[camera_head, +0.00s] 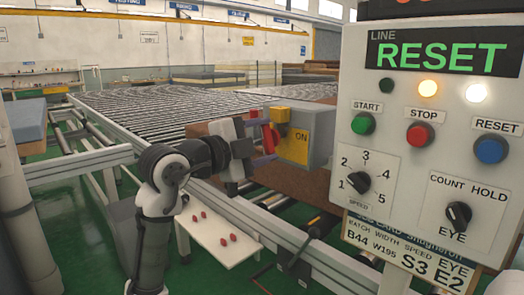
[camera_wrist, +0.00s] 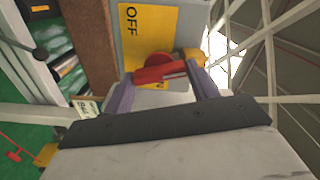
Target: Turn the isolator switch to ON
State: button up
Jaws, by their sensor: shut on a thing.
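The isolator switch is a grey box (camera_head: 321,130) with a yellow plate (camera_head: 295,147) that reads ON in the head view. In the wrist view the plate (camera_wrist: 150,25) shows OFF, and the other word is partly covered. The switch has a red handle (camera_wrist: 160,72), which also shows in the head view (camera_head: 270,136). My gripper (camera_head: 263,142) is at the handle. In the wrist view its two purple fingers (camera_wrist: 160,76) stand on either side of the handle, shut on it. The handle's exact setting is hard to tell.
A control panel (camera_head: 420,160) with buttons and knobs fills the right of the head view. A long roller conveyor (camera_head: 170,105) runs behind. A white shelf (camera_head: 215,238) with several red pieces is below my arm. Green floor shows at lower left.

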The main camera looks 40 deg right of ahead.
jog(key=shift+f+m+b, duration=0.1)
jog(key=shift+m+b, duration=0.6)
jog(key=shift+m, duration=1)
jog(key=shift+s, duration=0.1)
jog(key=o, duration=1)
jog(key=shift+a, duration=0.1)
jog(key=s+a+b, duration=0.1)
jog(key=a, duration=1.2)
jog(key=shift+a, duration=0.3)
